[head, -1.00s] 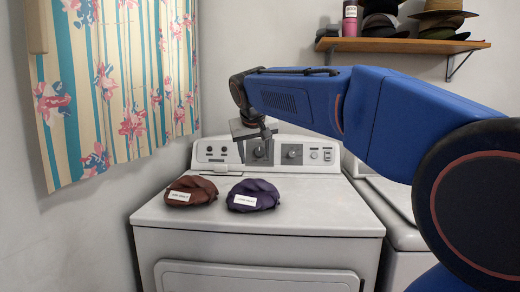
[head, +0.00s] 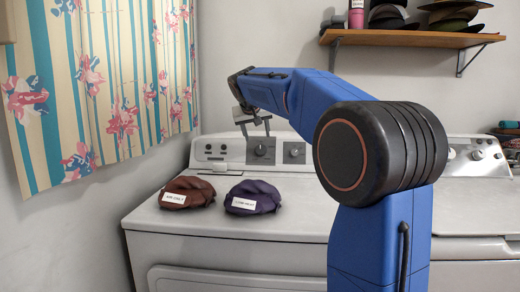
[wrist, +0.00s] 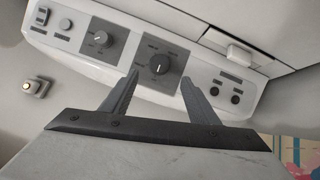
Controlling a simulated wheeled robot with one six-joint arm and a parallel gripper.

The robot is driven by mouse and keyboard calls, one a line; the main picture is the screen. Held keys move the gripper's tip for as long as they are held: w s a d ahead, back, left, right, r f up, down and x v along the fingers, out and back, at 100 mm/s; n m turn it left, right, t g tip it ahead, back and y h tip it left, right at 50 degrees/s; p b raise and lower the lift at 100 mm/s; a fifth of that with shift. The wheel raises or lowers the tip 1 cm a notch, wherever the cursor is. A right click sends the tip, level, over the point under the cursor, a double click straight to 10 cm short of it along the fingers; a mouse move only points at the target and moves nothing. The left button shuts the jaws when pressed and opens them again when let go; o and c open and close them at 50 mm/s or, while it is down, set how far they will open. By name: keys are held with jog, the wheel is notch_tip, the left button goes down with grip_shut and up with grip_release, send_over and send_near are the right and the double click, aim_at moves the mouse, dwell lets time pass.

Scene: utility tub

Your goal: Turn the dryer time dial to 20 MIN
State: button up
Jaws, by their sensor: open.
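The dryer (head: 300,222) stands ahead, its control panel (head: 222,150) along the back of the top. The panel has a larger dark dial (head: 261,150) on a grey plate and a smaller dial (head: 294,152) to its right. The larger dial (wrist: 159,65) also shows in the wrist view, where the picture is roughly upside down. Its lettering is too small to read. My gripper (head: 256,132) is open and empty, just in front of and above the larger dial. In the wrist view its two fingertips (wrist: 160,77) frame that dial, apparently without touching it.
A brown cloth bundle (head: 187,192) and a purple one (head: 253,197), both labelled, lie on the dryer top. A second machine (head: 470,205) stands to the right. A wooden shelf (head: 412,38) with hats hangs above; a striped curtain (head: 100,90) hangs at left.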

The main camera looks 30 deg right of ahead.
aim_at(261, 150)
jog(key=x, duration=1)
jog(key=shift+w+d+f, duration=0.1)
jog(key=shift+w+f, duration=0.05)
jog(key=c, duration=1)
